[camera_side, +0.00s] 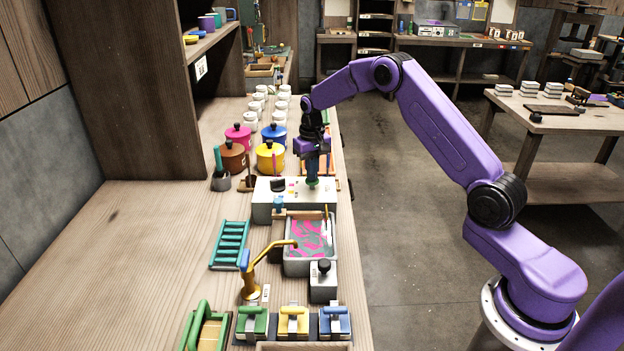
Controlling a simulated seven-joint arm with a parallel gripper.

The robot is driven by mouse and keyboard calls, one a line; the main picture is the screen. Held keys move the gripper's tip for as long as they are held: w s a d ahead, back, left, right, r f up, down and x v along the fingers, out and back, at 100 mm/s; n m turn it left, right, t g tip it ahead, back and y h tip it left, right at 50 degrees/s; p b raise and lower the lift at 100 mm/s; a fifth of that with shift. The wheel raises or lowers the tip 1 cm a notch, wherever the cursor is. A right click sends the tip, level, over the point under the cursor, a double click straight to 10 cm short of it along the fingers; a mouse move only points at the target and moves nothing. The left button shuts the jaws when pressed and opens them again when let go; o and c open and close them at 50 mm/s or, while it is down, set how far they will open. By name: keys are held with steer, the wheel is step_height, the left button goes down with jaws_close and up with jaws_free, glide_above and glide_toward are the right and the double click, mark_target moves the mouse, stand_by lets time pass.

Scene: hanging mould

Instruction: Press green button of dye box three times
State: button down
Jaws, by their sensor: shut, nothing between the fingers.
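The white dye box (262,212) sits on the bench near its right edge, with small coloured marks (291,186) on its top. My gripper (312,182) points straight down over the right part of the box top. Its fingers are shut with nothing between them. A green patch, which seems to be the green button, shows right at the fingertips. I cannot tell whether the fingertips touch it or press it down. The fingers partly cover that spot.
A grey tray (290,267) with pink and green swirls stands in front of the box. A yellow tap-like arm (252,285) and a green rack (230,245) are to the left. Lidded pots (270,158) stand behind. The bench's left side is clear.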

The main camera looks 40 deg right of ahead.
steer(key=shift+f, duration=0.65)
steer(key=shift+r, duration=0.9)
steer(key=shift+r, duration=3)
